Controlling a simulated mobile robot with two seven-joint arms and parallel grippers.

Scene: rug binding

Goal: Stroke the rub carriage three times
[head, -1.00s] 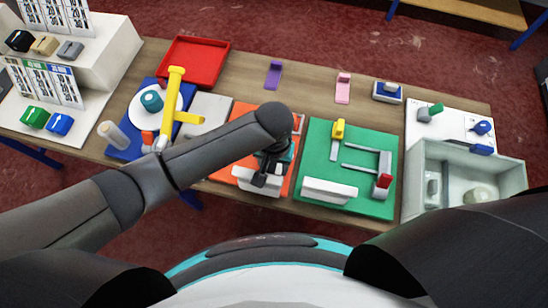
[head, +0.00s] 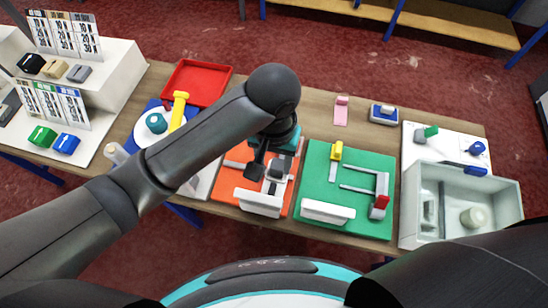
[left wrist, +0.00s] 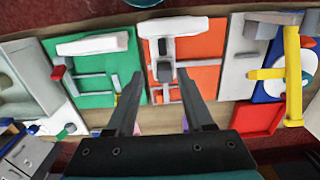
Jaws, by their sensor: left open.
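An orange board (head: 225,196) lies mid-table, with a white block (head: 262,203) along its front edge. In the left wrist view, the board (left wrist: 205,48) carries a grey and dark sliding piece (left wrist: 165,70) on a short track; I take it for the rub carriage. My left gripper (head: 263,180) is over this board, fingers apart and empty. In the left wrist view, the left gripper (left wrist: 161,80) has its fingertips either side of the carriage; contact cannot be told. In the head view, my gripper hides much of the carriage. My right gripper is not in view.
Right of it lies a green board (head: 318,180) with rails, then a grey bin (head: 408,228). Left are a yellow-armed blue station (head: 180,108) and a red tray (head: 205,78). A pink piece (head: 341,112) and blue-grey block (head: 384,114) stand behind.

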